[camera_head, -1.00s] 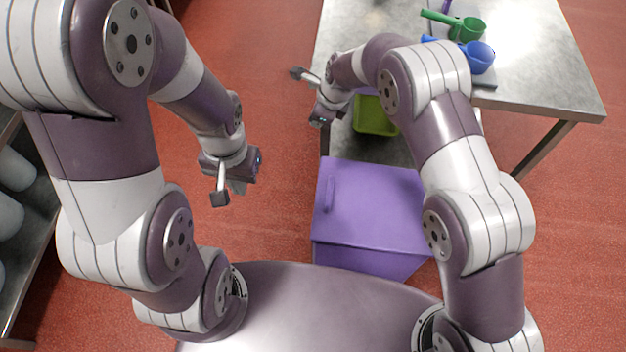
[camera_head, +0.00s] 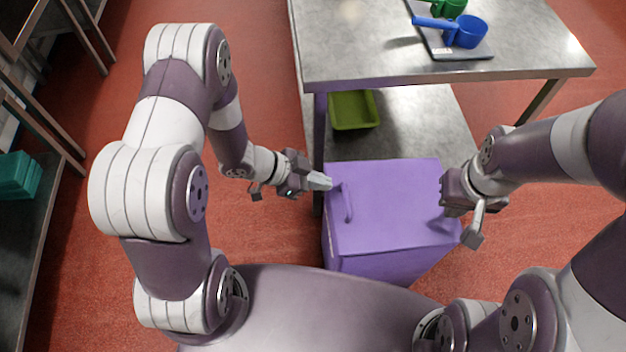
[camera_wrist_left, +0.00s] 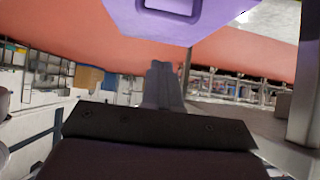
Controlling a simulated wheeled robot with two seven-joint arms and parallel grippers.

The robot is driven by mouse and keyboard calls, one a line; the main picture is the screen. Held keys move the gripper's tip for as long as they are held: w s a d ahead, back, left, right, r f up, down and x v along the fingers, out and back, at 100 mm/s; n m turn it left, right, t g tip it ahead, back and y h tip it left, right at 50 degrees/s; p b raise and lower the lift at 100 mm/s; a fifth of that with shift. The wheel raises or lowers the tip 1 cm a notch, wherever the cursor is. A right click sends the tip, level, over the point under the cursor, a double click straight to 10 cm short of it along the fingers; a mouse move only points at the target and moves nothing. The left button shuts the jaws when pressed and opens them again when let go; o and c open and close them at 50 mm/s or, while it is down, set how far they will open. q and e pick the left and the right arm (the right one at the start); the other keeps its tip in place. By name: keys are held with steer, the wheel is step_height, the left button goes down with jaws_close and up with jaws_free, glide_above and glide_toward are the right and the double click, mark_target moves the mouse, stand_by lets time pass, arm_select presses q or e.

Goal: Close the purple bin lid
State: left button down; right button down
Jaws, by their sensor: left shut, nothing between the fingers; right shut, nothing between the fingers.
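The purple bin (camera_head: 375,265) stands on the floor in front of my base, in the head view. Its purple lid (camera_head: 385,195) lies flat over the top and looks closed, with a raised handle (camera_head: 347,203) near its left side. My left gripper (camera_head: 328,182) is shut and empty at the lid's far left corner; I cannot tell whether it touches. In the left wrist view its shut fingers (camera_wrist_left: 162,85) point ahead, with part of the purple bin (camera_wrist_left: 165,15) above them. My right gripper (camera_head: 474,238) is shut and empty beside the bin's right edge.
A steel table (camera_head: 350,45) stands behind the bin, with a blue scoop (camera_head: 466,33) and a green scoop (camera_head: 447,7) on a dark board. A green tray (camera_head: 353,110) sits on its lower shelf. A rack with teal boxes (camera_head: 18,176) is at the left.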

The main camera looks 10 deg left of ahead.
arm_select(q)
steer(key=b, duration=0.1)
glide_above(332, 207)
steer(key=d, duration=0.1)
step_height(332, 207, down, 4)
step_height(332, 207, down, 2)
steer(key=shift+w+f+b, duration=0.1)
steer(key=shift+b, duration=0.2)
steer(key=shift+d+f, duration=0.1)
steer(key=shift+f, duration=0.4)
steer(key=f+b, duration=0.1)
steer(key=f, duration=0.1)
steer(key=a+f+b, duration=0.1)
steer(key=f, duration=0.1)
steer(key=shift+r, duration=0.1)
